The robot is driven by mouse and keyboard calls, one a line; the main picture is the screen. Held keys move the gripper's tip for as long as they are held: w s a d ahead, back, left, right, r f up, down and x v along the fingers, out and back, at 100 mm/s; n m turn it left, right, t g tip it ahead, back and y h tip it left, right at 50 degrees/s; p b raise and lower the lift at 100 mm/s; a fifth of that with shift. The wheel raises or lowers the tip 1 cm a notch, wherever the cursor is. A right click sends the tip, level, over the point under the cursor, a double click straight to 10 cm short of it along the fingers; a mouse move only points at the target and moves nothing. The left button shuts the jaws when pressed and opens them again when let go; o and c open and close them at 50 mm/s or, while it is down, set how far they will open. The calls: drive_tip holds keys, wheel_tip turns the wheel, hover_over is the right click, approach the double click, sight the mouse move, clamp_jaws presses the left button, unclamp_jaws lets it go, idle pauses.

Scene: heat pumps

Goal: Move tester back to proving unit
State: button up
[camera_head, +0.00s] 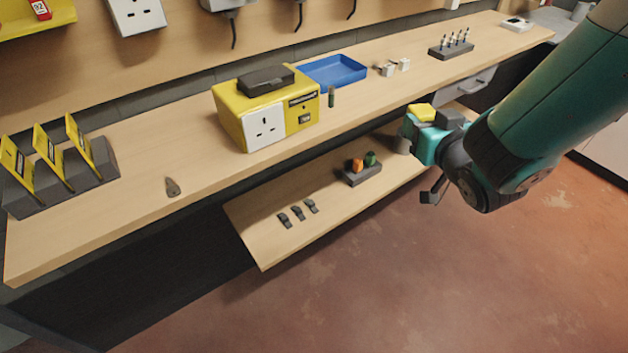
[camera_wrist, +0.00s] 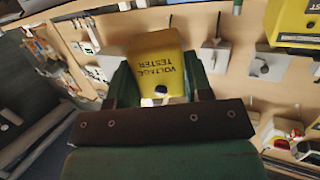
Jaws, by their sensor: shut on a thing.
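The yellow voltage tester (camera_wrist: 155,62), with black "VOLTAGE TESTER" lettering, is between my gripper's fingers (camera_wrist: 160,88) in the wrist view. In the head view, its yellow end (camera_head: 421,112) shows at my gripper (camera_head: 418,135), which is shut on it. The rest of the tester is hidden there. What seems to be the proving unit is a yellow box (camera_head: 231,128) with a white socket face on the bench, left of my gripper. A dark grey block (camera_head: 266,80) lies on its top. My gripper is apart from the box, in front of the bench.
On the bench (camera_head: 130,222) are a blue tray (camera_head: 337,72), a dark rack (camera_head: 455,49), a grey holder with yellow cards (camera_head: 88,163) and a small dark piece (camera_head: 172,187). A lower shelf (camera_head: 270,235) holds small parts. Open floor lies in front.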

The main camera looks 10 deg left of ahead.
drive_tip(key=s+a+n+g+y+b, duration=0.25)
drive_tip(key=s+a, duration=0.35)
drive_tip(key=a, duration=0.3)
drive_tip(key=n+g+y+b, duration=0.1)
drive_tip(key=n+y+b, duration=0.1)
drive_tip(key=y, duration=0.1)
approach(265, 129)
drive_tip(key=shift+g, duration=0.25)
drive_tip(key=shift+p+x, duration=2.55)
drive_tip(key=shift+p, duration=0.75)
drive_tip(key=shift+w+d+f, duration=0.1)
drive_tip(key=shift+b, duration=0.4)
drive_tip(key=shift+w+a+b, duration=0.4)
drive_tip(key=shift+a+b, duration=0.1)
drive_tip(key=shift+b, duration=0.05)
